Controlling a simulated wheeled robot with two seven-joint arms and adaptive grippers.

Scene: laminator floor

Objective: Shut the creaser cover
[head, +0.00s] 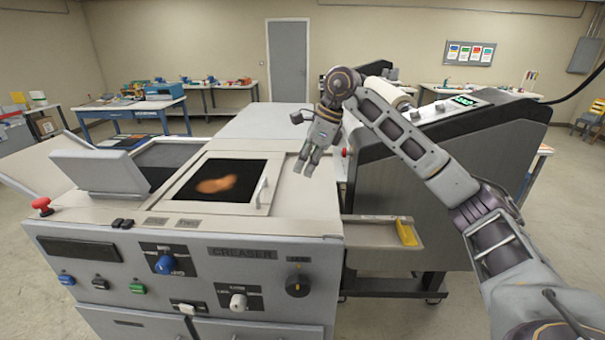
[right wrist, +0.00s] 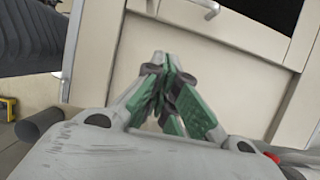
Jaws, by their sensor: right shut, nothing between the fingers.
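The creaser is the pale machine with the label CREASER (head: 243,254) on its front. On its top lies a pale framed cover (head: 190,191) with a dark window and an upright bar handle (head: 262,190) at its right side. An orange shape shows in the window. The cover looks about level with the top; I cannot tell whether it is fully shut. My right gripper (head: 302,167) is shut and empty, above the top just right of the handle. In the right wrist view its fingertips (right wrist: 165,60) meet, and part of the cover (right wrist: 245,28) shows beyond. My left gripper is not in view.
Left of the cover are a dark recess (head: 165,154) and a raised grey panel (head: 100,172). A red button (head: 41,205) stands at the front left corner. A dark machine (head: 440,200) stands to the right, with a side tray (head: 375,232) holding a yellow item between.

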